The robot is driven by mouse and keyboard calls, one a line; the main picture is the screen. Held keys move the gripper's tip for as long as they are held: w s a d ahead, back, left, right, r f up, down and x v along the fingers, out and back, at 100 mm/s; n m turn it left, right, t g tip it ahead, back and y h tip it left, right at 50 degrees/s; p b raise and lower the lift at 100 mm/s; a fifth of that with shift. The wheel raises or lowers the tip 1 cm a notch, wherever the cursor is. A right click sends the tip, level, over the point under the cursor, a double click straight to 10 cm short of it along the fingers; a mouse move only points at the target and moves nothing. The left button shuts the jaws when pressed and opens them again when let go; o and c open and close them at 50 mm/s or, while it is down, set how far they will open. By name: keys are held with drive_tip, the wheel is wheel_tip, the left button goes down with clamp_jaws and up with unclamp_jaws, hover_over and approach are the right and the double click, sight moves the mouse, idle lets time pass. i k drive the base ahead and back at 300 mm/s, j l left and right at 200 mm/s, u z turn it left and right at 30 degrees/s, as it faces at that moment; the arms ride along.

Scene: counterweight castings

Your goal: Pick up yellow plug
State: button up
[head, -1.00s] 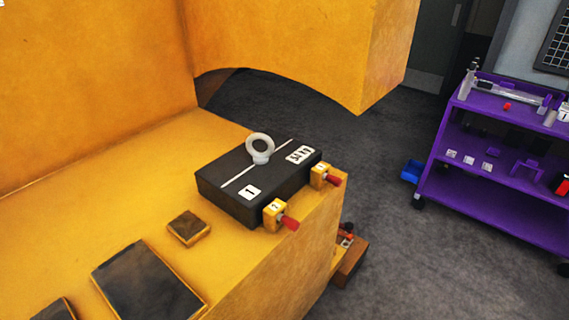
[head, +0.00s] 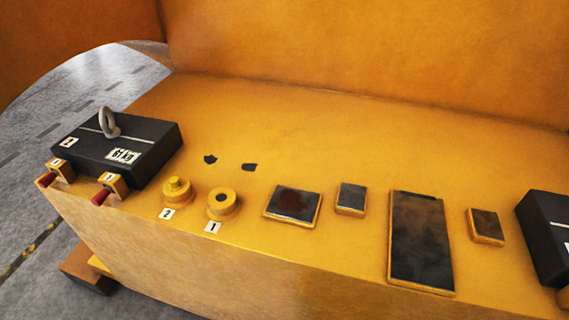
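Two round yellow fittings stand side by side near the front edge of the yellow casting (head: 330,115) in the head view. The left one, by label 2, has a yellow plug (head: 177,184) with a raised round knob on top, seated in or on a yellow ring (head: 178,201). The right one, by label 1, is a yellow ring (head: 223,207) with a dark open hole in its middle. My gripper is not in view.
A black block (head: 128,158) with a grey lifting eye stands at left, with two red-tipped yellow clamps (head: 113,187) before it. Several dark-topped pads (head: 420,240) lie to the right. Another black block (head: 545,235) is cut by the right edge. Two dark patches (head: 210,159) lie behind the rings.

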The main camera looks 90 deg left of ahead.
sight(175, 184)
drive_tip(key=u, duration=3.6)
